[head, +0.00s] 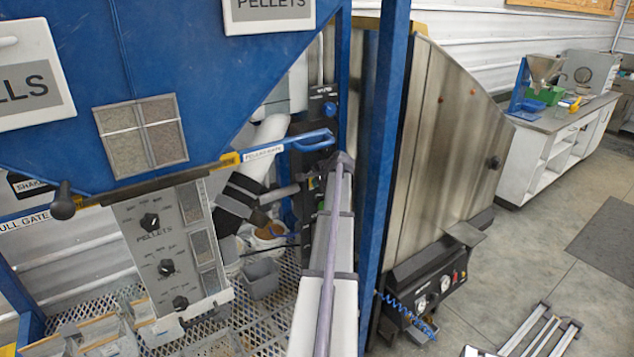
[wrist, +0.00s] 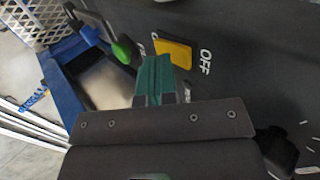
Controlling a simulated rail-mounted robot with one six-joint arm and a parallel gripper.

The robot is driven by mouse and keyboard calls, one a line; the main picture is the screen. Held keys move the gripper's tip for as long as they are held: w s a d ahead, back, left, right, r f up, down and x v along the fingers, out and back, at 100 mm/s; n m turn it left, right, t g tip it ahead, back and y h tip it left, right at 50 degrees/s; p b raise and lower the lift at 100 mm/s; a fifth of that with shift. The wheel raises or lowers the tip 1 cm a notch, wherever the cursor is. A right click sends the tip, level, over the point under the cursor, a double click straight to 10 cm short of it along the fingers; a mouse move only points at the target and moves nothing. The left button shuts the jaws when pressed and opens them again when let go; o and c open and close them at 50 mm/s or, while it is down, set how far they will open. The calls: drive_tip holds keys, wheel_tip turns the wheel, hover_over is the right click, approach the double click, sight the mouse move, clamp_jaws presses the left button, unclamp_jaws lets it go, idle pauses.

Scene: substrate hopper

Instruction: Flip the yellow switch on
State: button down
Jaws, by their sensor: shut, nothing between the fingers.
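The yellow switch (wrist: 173,54) is a rectangular rocker on a dark panel (wrist: 245,40) in the wrist view, with a white "OFF" label to its right. My gripper (wrist: 154,62) has its teal fingers closed together and empty. The fingertips appear at the lower left edge of the switch and overlap it slightly in the picture; I cannot tell whether they touch it. Lettering on the left of the switch is mostly hidden by the fingers. In the head view I cannot make out the switch; my arm reaches up to a tall black panel (head: 325,105) behind the blue frame.
A round green button (wrist: 122,50) sits left of the switch, close to the fingers. In the head view, a blue post (head: 385,150) stands just right of my arm, and a blue handle (head: 312,141) crosses near its end. A grey bin (head: 262,278) sits below left.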

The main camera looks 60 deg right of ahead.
drive_tip(key=s+f+p+v, duration=0.1)
drive_tip(key=p+v, duration=0.6)
drive_tip(key=v, duration=0.5)
drive_tip(key=shift+a+p, duration=0.3)
drive_tip(key=shift+a, duration=0.05)
drive_tip(key=shift+s, duration=0.15)
drive_tip(key=shift+w+d+r+b+x, duration=0.1)
drive_tip(key=shift+b+x, duration=1.4)
drive_tip(key=shift+x, duration=0.85)
drive_tip(key=shift+w+d+r+b+x, duration=0.1)
drive_tip(key=shift+r+b+x, duration=0.05)
drive_tip(key=shift+b+x, duration=1.8)
drive_tip(key=shift+w+d+r+b+x, duration=0.1)
drive_tip(key=shift+b+x, duration=1)
drive_tip(key=shift+x, duration=1.6)
drive_tip(key=shift+s, duration=0.1)
